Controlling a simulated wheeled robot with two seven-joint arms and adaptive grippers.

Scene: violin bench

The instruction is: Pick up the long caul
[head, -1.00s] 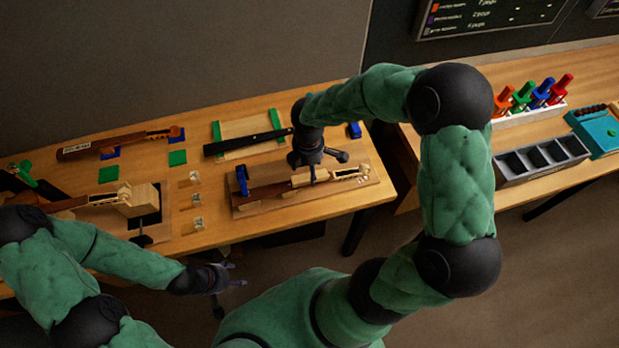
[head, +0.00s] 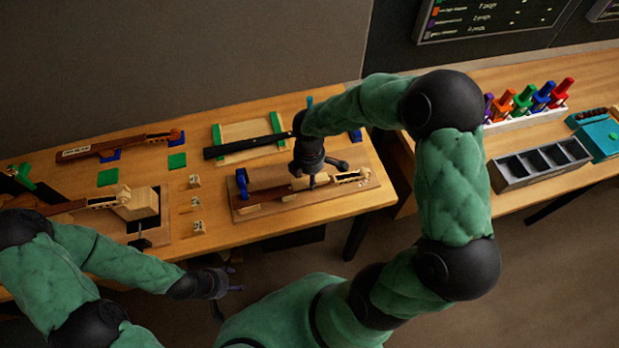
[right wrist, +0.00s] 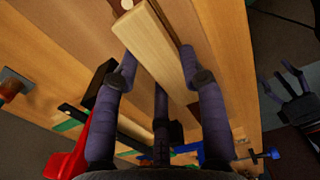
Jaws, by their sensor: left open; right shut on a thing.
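The long caul (right wrist: 158,45) is a pale, straight wooden bar. I cannot tell whether the caul is clear of the surface. My left gripper (head: 236,290) is open and empty in front of the bench, and also shows in the right wrist view (right wrist: 290,95).
The brown board (head: 240,213) carries a blue clamp (head: 242,183). Behind it a black bar (head: 245,147) lies across a pale tray with green ends. Small pale blocks (head: 197,204) stand to the left. A grey bin (head: 515,178) and coloured tools (head: 525,103) are on the right bench.

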